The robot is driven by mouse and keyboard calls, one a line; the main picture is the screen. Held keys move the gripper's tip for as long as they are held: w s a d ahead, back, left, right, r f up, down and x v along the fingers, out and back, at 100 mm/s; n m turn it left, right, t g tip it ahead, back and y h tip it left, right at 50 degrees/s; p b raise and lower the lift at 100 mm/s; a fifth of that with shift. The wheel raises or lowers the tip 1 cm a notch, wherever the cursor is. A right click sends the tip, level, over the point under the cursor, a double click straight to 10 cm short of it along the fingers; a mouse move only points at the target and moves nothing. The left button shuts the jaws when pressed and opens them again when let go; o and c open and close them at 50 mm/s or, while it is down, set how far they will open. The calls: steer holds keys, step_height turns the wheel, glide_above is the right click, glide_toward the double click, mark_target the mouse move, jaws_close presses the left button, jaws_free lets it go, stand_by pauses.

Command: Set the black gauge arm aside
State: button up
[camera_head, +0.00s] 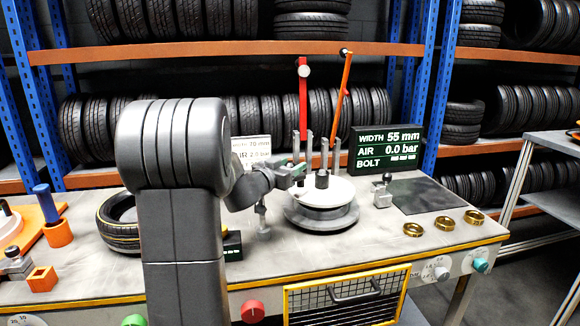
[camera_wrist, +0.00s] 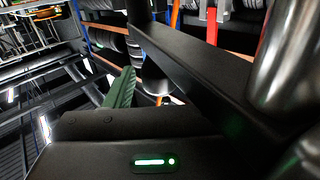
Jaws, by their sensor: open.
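My gripper (camera_head: 299,171) is at the left side of the round turntable (camera_head: 322,212), near its upright metal posts (camera_head: 309,150). It is open. A short black cylinder (camera_head: 322,180) stands at the turntable's centre, just right of my gripper. In the wrist view, a green pad (camera_wrist: 121,90) shows, and a broad dark bar (camera_wrist: 205,65) crosses close to the camera. I cannot tell whether this bar is the black gauge arm or part of my gripper. I cannot make out the gauge arm for certain in the head view. A red upright (camera_head: 303,100) and a tilted orange arm (camera_head: 342,95) stand behind the turntable.
The display (camera_head: 385,148) reads width 55 mm, air 0.0 bar. A dark mat (camera_head: 428,195) lies bare at the right, with brass rings (camera_head: 443,223) in front. A tyre (camera_head: 119,222) lies at the left, partly behind my arm. A yellow-framed mesh guard (camera_head: 345,297) is at the front.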

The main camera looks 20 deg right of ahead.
jaws_close()
